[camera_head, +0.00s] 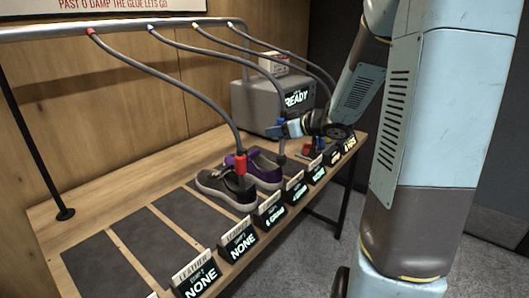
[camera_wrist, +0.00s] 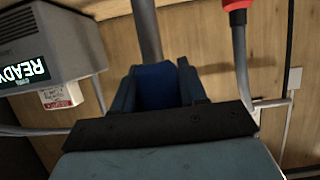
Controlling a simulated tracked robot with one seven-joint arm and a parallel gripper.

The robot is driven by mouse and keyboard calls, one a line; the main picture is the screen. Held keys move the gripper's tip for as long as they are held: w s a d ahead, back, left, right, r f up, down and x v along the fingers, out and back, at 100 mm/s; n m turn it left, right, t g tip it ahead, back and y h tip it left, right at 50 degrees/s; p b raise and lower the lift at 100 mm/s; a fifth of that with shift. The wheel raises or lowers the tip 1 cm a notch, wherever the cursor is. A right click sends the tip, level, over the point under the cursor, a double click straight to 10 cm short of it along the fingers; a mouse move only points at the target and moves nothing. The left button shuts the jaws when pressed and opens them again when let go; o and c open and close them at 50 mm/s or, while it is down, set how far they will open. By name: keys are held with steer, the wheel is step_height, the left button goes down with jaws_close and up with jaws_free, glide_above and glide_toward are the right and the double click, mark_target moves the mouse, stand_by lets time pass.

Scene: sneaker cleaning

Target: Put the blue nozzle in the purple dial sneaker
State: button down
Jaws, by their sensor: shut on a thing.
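My gripper (camera_head: 282,129) is at the right in the head view, above and slightly right of the purple sneaker (camera_head: 263,168). In the wrist view its fingers are shut on the blue nozzle (camera_wrist: 157,85), which hangs on a grey hose. The nozzle is mostly hidden by the gripper in the head view. A grey stem shows below the gripper, near the purple sneaker's right side; whether it touches the shoe I cannot tell. The sneaker's dial is too small to make out.
A dark sneaker (camera_head: 226,187) with a red nozzle (camera_head: 240,164) in it stands left of the purple one. Grey hoses hang from the overhead rail (camera_head: 120,27). A grey machine reading READY (camera_head: 262,108) stands behind. Dark mats (camera_head: 100,262) at the left are empty. Small label displays line the front edge.

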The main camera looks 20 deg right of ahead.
steer(key=w+a+f, duration=0.1)
steer(key=w+f, duration=0.8)
steer(key=f, duration=0.1)
steer(key=shift+a+f, duration=0.4)
steer(key=shift+f, duration=0.1)
steer(key=c, duration=0.6)
jaws_free()
